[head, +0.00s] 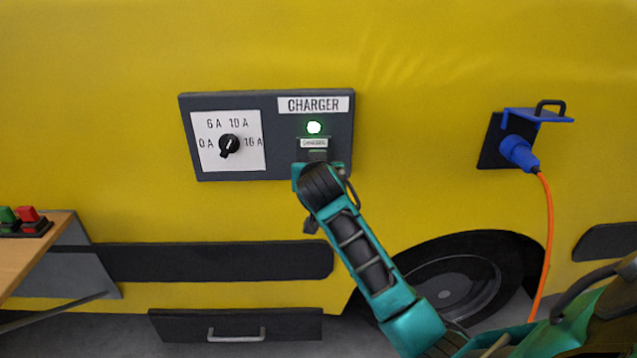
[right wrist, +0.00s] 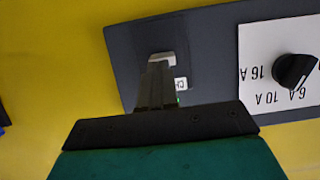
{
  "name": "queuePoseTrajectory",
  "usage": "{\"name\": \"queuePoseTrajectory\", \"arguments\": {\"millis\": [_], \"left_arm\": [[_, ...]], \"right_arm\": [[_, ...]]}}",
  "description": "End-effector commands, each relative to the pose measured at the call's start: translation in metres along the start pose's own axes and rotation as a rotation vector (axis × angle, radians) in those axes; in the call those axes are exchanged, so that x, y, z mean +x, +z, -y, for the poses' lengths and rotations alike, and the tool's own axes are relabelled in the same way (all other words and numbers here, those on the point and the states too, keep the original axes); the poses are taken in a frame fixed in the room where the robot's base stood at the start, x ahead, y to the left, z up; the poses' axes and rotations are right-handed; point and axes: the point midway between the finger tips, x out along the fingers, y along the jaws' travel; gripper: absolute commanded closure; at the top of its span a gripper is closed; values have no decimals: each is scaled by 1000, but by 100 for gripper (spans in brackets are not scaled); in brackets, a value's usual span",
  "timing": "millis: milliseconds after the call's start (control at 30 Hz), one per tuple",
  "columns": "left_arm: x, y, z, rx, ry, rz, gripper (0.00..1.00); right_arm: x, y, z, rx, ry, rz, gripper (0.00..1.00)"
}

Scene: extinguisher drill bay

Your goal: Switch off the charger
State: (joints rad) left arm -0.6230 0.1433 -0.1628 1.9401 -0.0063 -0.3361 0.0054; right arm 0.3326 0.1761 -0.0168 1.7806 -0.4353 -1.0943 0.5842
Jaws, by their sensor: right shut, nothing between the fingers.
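The dark grey charger panel (head: 275,135) is on a yellow vehicle side. Under its CHARGER label (head: 313,104), a green lamp (head: 314,128) is lit, with a small label (head: 314,143) below. A black knob (head: 229,146) sits on a white dial at the panel's left. My right gripper (head: 317,156) is in front of the panel, just below the small label. In the right wrist view, the gripper (right wrist: 158,70) is shut and empty, its tips at a light grey switch-like part (right wrist: 165,58). Its fingers partly hide this part; I cannot tell contact or its position. My left gripper is out of view.
A blue plug (head: 519,153) with an orange cable (head: 546,240) sits in a socket under a blue lid at the right. A wooden table (head: 40,245) at the left carries a box with green and red buttons (head: 25,218). A drawer (head: 235,325) is below.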

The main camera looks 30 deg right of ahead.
Motion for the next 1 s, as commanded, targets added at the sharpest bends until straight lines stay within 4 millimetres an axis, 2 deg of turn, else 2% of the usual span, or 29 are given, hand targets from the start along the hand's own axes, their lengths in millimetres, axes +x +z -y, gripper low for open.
{"name": "queuePoseTrajectory", "arguments": {"millis": [67,300,533,733,1000], "left_arm": [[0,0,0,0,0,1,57],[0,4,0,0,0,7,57],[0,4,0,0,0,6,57],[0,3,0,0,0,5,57],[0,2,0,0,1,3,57]], "right_arm": [[1,-2,0,2,-1,3,100],[-49,-3,1,2,-4,5,100],[-85,-5,1,1,-3,6,100],[-98,-6,1,0,-2,7,100],[-99,-6,0,-1,-2,7,100]]}}
